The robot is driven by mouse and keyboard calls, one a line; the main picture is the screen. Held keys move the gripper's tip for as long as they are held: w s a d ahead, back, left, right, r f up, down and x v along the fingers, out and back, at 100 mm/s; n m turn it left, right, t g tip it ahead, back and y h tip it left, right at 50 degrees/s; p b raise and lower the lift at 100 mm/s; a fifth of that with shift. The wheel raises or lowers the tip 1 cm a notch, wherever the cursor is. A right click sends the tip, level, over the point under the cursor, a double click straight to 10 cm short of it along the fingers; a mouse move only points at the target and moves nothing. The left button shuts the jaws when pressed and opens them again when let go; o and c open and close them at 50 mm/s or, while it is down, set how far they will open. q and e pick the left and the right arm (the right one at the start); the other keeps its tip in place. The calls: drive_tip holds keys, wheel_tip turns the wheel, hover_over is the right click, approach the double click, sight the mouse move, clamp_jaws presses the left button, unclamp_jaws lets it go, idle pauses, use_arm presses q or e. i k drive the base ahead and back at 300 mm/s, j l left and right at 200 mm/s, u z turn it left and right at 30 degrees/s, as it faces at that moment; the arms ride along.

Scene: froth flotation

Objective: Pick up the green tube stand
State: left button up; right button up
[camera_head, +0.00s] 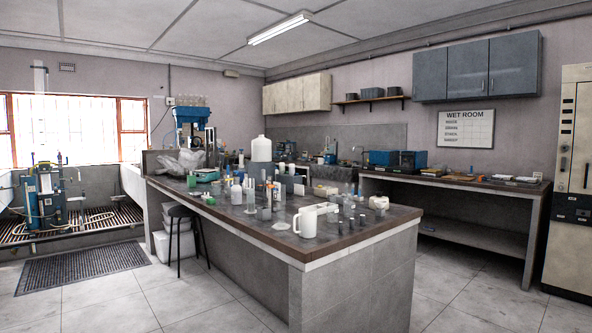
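Several small green items stand on the island bench (250,205), and at this distance I cannot tell for sure which is the green tube stand. A low, wide green item (206,176) sits on the bench's far left part, in front of a grey plastic bag (185,161). A smaller green item (191,181) stands just left of it. Neither of my grippers shows in the head view.
Bottles, beakers and cylinders crowd the bench, with a white jug (306,222) near its front edge and a large white container (261,149) behind. A black stool (182,230) stands at the bench's left side. The floor in front is clear.

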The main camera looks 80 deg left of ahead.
sight(191, 180)
drive_tip(key=j+u, duration=0.1)
drive_tip(key=u, duration=0.3)
drive_tip(key=j+u, duration=0.1)
drive_tip(key=u, duration=0.3)
drive_tip(key=j+u, duration=0.15)
drive_tip(key=u, duration=0.25)
drive_tip(key=j+u, duration=0.1)
drive_tip(key=u, duration=0.3)
drive_tip(key=i+j+u, duration=0.15)
drive_tip(key=j+u, duration=0.2)
drive_tip(key=i+j+u, duration=0.2)
drive_tip(key=j+u, duration=0.2)
drive_tip(key=j, duration=0.15)
drive_tip(key=i+j+u, duration=0.55)
drive_tip(key=j+u, duration=0.15)
drive_tip(key=i+j+u, duration=0.3)
drive_tip(key=i, duration=0.15)
drive_tip(key=i+j+u, duration=0.2)
drive_tip(key=i+u, duration=0.45)
drive_tip(key=i, duration=0.25)
drive_tip(key=i+z, duration=0.15)
drive_tip(key=i, duration=0.3)
drive_tip(key=i+j+z, duration=0.15)
drive_tip(key=i, duration=0.35)
drive_tip(key=i+j+z, duration=0.15)
drive_tip(key=i, duration=0.3)
